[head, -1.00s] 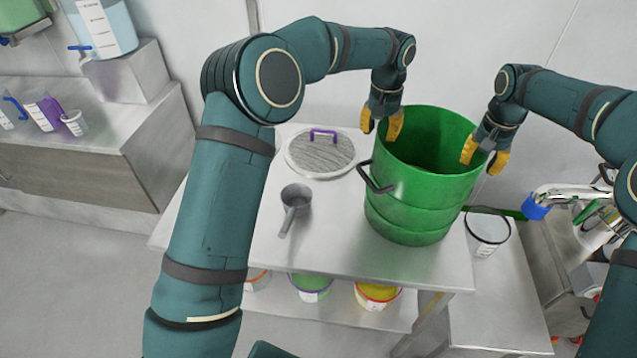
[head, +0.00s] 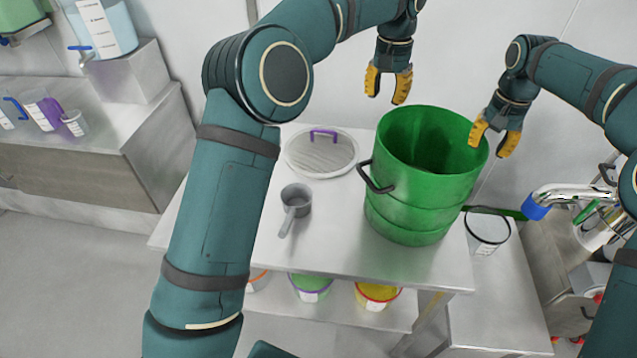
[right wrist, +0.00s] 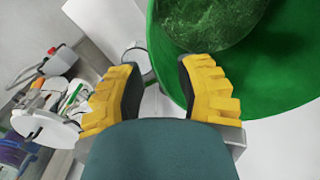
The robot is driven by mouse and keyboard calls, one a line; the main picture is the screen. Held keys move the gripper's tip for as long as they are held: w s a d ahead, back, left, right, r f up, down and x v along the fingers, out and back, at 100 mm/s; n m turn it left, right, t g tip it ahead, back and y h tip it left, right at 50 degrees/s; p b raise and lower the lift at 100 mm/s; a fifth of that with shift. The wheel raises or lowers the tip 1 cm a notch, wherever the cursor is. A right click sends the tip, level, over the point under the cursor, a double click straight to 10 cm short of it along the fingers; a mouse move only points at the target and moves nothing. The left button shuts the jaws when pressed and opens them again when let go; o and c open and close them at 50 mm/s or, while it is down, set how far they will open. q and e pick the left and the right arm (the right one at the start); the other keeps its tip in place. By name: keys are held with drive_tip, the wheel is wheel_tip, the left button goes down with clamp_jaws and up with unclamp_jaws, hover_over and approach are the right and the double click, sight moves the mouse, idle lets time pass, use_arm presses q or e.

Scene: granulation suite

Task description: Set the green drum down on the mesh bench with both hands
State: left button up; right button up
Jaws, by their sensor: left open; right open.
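The green drum (head: 415,205) stands upright on the metal bench (head: 335,247), near its right end. It is open at the top, and a dark side handle (head: 376,180) shows on its left. My left gripper (head: 387,88) is open and empty, above and behind the drum's left rim. My right gripper (head: 494,140) is open and empty beside the drum's right rim. In the right wrist view the drum's rim and inside (right wrist: 225,30) lie close to the right gripper's finger (right wrist: 155,88); I cannot tell whether they touch. No mesh shows on the bench top.
A round lid (head: 320,155) with a purple handle and a grey scoop (head: 295,205) lie on the bench left of the drum. Tubs (head: 377,294) sit on the shelf below.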

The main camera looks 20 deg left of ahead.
wheel_tip(320, 180, up, 7)
drive_tip(key=shift+f, duration=0.1)
idle(0.5)
